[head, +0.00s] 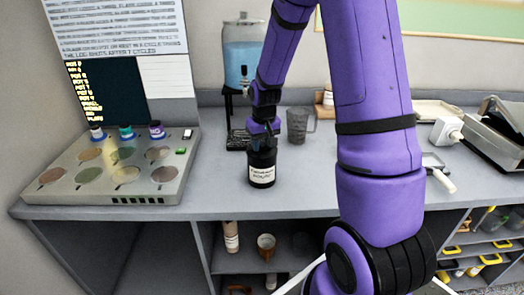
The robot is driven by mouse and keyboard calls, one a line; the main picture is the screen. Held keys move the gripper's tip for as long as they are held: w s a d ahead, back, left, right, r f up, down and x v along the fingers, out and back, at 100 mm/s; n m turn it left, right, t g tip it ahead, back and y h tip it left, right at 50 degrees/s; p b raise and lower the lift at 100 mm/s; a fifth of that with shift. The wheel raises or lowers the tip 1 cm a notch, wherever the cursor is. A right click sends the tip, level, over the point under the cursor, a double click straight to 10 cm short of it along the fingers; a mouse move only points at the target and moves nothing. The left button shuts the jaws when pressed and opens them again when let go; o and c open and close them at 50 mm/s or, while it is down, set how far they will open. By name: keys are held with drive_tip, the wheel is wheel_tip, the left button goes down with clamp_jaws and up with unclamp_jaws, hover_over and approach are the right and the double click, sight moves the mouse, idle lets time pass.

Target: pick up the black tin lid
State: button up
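A black tin (262,181) with a white label stands upright on the grey counter, near its front edge. Its dark lid (262,151) seems to be on top, but it blends with the tin and my gripper partly covers it. My gripper (264,138) points down right over the top of the tin, touching or very close to it. The fingers are small and dark against the tin. I cannot tell whether they are open or shut on the lid.
A grey cup (298,126) stands close behind the tin to the right. A blue drink dispenser (243,55) is behind. A panel with round pads (112,170) and small jars fills the left. A panini toaster (497,128) is far right. The counter around the tin's front is clear.

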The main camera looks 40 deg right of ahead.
drive_tip(key=shift+c, duration=0.9)
drive_tip(key=shift+r, duration=0.1)
